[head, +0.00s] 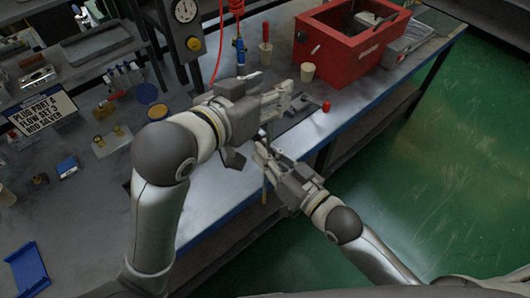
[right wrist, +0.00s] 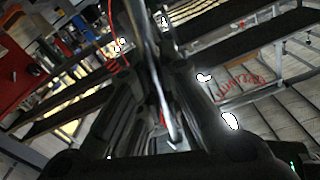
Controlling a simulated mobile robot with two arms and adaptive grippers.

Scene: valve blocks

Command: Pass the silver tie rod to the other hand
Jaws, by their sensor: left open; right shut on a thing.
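The silver tie rod (right wrist: 151,65) is a thin shiny bar running lengthwise between the fingers of my right gripper (right wrist: 150,95) in the right wrist view. In the head view the right gripper (head: 263,153) is shut on it near the bench's front edge, and a thin length of the rod (head: 265,187) hangs below the fingers. My left gripper (head: 284,103) is open, just above the right one. Its body and fingers hide much of the rod's upper part, so I cannot tell whether the rod touches it.
The workbench (head: 205,210) lies below both grippers. A red bin (head: 340,55), a beige cup (head: 307,72) and a small red piece (head: 326,106) stand beyond them. A sign (head: 42,110) and small parts lie at left. Green floor (head: 430,165) is open at right.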

